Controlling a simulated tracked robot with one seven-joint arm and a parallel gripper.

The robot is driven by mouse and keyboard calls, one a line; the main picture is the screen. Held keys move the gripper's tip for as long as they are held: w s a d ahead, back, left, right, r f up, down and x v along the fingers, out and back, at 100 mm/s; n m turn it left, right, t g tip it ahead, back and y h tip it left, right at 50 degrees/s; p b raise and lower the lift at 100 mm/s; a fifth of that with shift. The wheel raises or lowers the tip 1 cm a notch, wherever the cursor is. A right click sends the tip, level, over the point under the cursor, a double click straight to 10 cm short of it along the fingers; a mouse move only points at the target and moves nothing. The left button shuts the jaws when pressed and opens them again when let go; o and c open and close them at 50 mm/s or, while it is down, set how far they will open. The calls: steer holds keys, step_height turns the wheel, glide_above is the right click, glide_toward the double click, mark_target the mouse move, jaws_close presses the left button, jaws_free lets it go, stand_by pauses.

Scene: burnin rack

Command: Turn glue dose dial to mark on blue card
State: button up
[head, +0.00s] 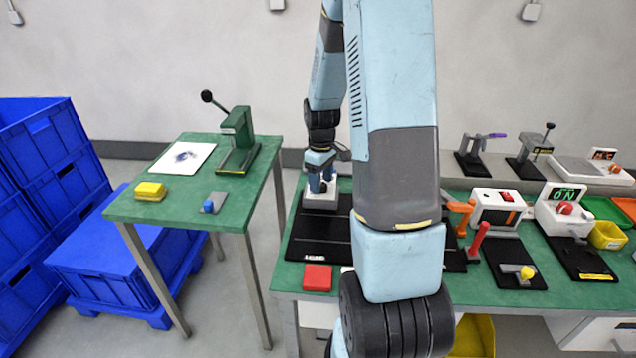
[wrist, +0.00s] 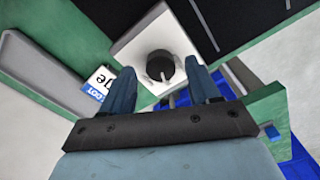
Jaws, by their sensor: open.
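A round black dial (wrist: 160,65) sits on the white face of a box in the wrist view. A thin pale pointer line shows on its lower side. My gripper (wrist: 163,78) is open, with one blue finger on each side of the dial; I cannot tell whether they touch it. A white card with a blue band (wrist: 97,87) lies left of the left finger, its lettering turned and partly cut off. In the head view my gripper (head: 320,184) points down over the white box (head: 321,201) on the green bench, and hides the dial. I cannot make out the blue card there.
A black panel (head: 318,245) and a red card (head: 317,277) lie in front of the box. Coloured-handled fixtures (head: 494,210) stand to the right. A separate green table (head: 190,208) with a press (head: 238,140) stands left, beside blue crates (head: 45,165).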

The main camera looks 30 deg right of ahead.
steer(key=shift+f, duration=0.4)
